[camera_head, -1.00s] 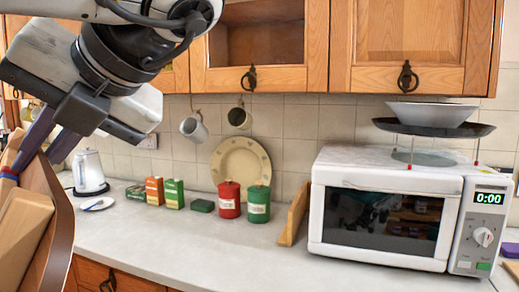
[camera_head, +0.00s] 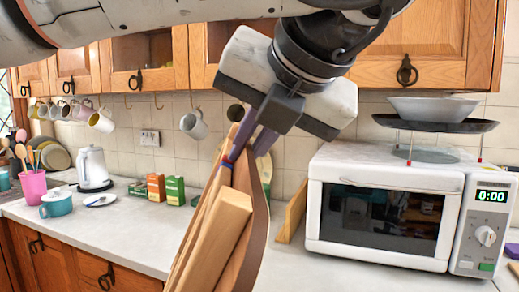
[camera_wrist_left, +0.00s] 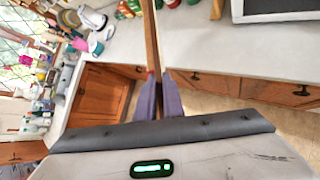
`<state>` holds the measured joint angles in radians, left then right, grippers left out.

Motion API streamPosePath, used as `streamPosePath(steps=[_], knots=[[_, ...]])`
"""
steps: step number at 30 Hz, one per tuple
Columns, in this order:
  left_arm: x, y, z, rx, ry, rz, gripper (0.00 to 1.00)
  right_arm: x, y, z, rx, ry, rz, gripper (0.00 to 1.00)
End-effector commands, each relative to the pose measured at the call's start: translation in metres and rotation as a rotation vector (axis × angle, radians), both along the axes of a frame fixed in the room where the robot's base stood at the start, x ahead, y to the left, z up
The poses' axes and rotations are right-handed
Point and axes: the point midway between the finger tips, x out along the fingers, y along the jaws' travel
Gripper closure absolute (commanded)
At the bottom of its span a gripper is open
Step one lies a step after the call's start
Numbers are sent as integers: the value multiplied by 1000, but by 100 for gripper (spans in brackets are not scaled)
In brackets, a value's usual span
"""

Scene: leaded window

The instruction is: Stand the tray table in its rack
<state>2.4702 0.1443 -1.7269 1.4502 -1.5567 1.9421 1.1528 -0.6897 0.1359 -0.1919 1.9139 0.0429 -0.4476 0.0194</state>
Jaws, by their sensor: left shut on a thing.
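The folded wooden tray table (camera_head: 220,232) hangs tilted below my left gripper (camera_head: 243,146) in the head view, in front of the counter. The purple fingers are shut on its upper end. In the left wrist view, my left gripper (camera_wrist_left: 159,97) pinches the tray table (camera_wrist_left: 151,42), which appears as a thin upright strip between the fingers. The lower end of the tray table is cut off by the frame in the head view. I cannot make out its rack for certain in either view. My right gripper is not in view.
A white microwave (camera_head: 380,213) stands on the right of the counter (camera_head: 125,232), with a thin wooden piece (camera_head: 293,212) on its left side. Cabinets (camera_head: 145,66) hang above.

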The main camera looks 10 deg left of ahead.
Motion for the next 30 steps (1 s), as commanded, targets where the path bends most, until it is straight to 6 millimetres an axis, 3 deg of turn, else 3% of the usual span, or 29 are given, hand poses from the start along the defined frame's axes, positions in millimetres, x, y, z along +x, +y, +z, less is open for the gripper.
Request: streamPosePath(steps=[1, 5, 12, 18, 30], knots=[[0, -2, -10, -49, -13, -58, 100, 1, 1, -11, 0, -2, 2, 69], [1, -10, -15, -175, -33, -206, 100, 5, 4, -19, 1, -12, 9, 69], [-1, -6, -2, -356, -37, -379, 100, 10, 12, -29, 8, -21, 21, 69], [-3, 3, 10, -427, -32, -432, 100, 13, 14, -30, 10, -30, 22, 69], [-4, 5, 13, -439, -31, -441, 100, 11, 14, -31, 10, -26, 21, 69]])
